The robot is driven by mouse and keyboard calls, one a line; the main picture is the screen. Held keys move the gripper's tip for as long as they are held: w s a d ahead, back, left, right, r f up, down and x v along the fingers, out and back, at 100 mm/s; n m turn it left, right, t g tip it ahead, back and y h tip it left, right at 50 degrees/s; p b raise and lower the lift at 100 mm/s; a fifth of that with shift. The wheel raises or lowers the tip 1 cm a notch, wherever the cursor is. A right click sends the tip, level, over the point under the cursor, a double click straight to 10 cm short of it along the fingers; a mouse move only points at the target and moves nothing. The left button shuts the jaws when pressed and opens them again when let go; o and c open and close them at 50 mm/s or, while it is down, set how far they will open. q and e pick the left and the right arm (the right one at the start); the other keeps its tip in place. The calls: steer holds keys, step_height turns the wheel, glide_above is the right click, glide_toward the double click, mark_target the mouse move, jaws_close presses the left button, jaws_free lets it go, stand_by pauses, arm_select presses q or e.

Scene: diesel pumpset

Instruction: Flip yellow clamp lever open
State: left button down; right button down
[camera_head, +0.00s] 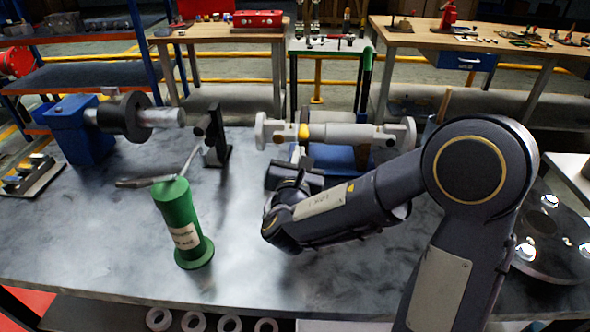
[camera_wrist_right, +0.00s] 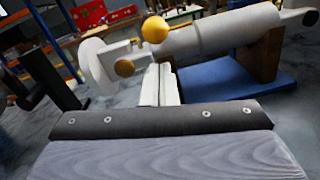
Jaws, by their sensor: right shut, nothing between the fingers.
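The yellow clamp lever shows as a small yellow piece (camera_head: 304,131) on the light grey cylinder (camera_head: 345,134) in the head view. In the right wrist view its round yellow knob (camera_wrist_right: 155,29) stands at the upper middle, beside the grey cylinder (camera_wrist_right: 225,32). My right gripper (camera_head: 298,154) is just in front of the cylinder, below the yellow piece. In the wrist view its light fingers (camera_wrist_right: 160,82) are together and empty, pointing up toward the knob. I cannot tell whether the fingertips touch the lever. My left gripper is not in view.
A green jack (camera_head: 178,222) with a grey handle stands on the metal table (camera_head: 110,235). A black bracket (camera_head: 216,140) and a blue machine (camera_head: 82,125) with a shaft are behind it. A blue base (camera_head: 335,158) is under the cylinder. The front middle of the table is clear.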

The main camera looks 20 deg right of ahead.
steer(key=shift+d+r, duration=0.25)
steer(key=shift+r, duration=0.6)
